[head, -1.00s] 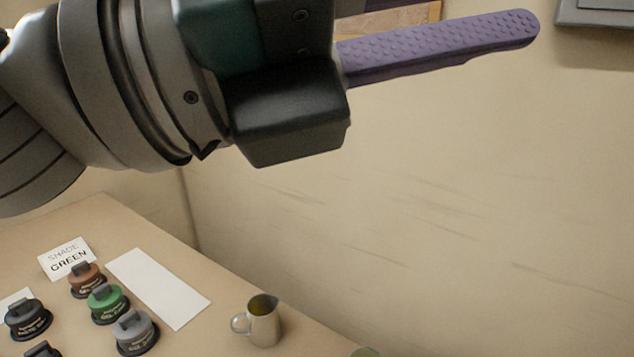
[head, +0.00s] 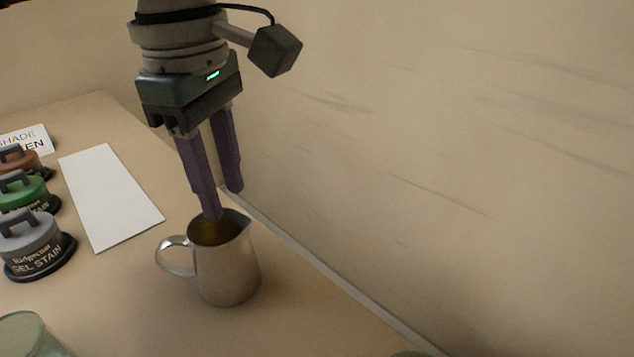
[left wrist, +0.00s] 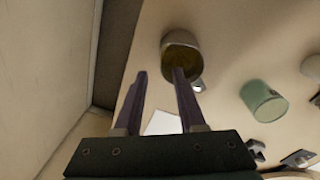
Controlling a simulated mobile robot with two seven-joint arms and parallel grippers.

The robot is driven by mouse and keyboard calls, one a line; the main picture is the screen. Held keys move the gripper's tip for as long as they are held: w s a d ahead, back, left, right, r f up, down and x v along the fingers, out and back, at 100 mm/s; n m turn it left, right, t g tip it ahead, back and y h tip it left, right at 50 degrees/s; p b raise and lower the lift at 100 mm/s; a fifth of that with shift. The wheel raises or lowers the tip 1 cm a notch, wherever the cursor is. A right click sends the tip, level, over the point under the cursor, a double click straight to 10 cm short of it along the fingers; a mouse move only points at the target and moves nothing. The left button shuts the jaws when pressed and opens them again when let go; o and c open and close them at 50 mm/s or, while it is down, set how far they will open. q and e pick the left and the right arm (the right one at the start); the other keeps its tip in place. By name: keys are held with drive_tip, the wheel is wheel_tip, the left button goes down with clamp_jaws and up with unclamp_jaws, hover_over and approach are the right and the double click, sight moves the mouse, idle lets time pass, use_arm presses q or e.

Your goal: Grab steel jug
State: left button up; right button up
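The steel jug (head: 228,275) stands upright on the bench, with its handle to the left and dark yellowish contents inside. My left gripper (head: 224,203) points down over the jug, its purple fingers apart with nothing between them. In the head view one fingertip overlaps the jug's mouth and the other ends behind the rim, towards the wall. In the left wrist view the jug (left wrist: 180,40) lies beyond the right finger of the gripper (left wrist: 158,72), which covers part of its mouth. I cannot tell whether a finger touches the jug. My right gripper is not in view.
A wall runs close along the right of the bench (head: 130,300). Gel stain tins, including a grey one (head: 38,250), stand at the left beside a blank white panel (head: 108,198). A green glass (head: 28,338) is at the front left; it also shows in the left wrist view (left wrist: 262,100).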

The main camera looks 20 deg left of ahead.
sight(237, 232)
use_arm(q)
drive_tip(key=f, duration=0.3)
drive_tip(key=f+b, duration=0.1)
drive_tip(key=f, duration=0.3)
drive_tip(key=shift+w+d+f, duration=0.15)
drive_tip(key=shift+d, duration=0.05)
clamp_jaws()
idle(1.1)
